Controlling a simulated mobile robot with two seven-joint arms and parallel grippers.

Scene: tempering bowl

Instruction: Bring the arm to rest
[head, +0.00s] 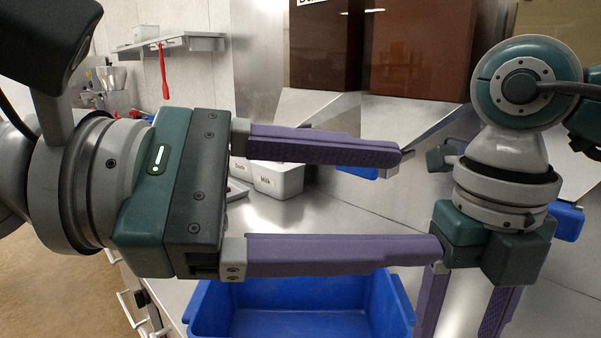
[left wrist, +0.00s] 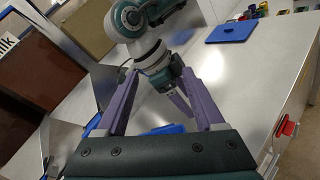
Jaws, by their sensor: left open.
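My left gripper (head: 420,203) reaches in from the left in the head view, with its two purple fingers wide apart and nothing between them. It is open and level above the counter, partly over a blue bin (head: 300,325). My right gripper (head: 465,312) hangs at the right with its fingers pointing down and spaced apart. Its fingertips are cut off by the bottom edge. The left fingertips appear close to the right gripper in the picture; I cannot tell the gap. In the left wrist view, the right arm (left wrist: 135,18) shows beyond the left fingers.
A steel counter (head: 345,225) runs behind the grippers. White containers (head: 278,178) stand at the back, below brown dispensers (head: 420,50). A wall shelf (head: 185,42) with a red utensil (head: 163,70) is at upper left.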

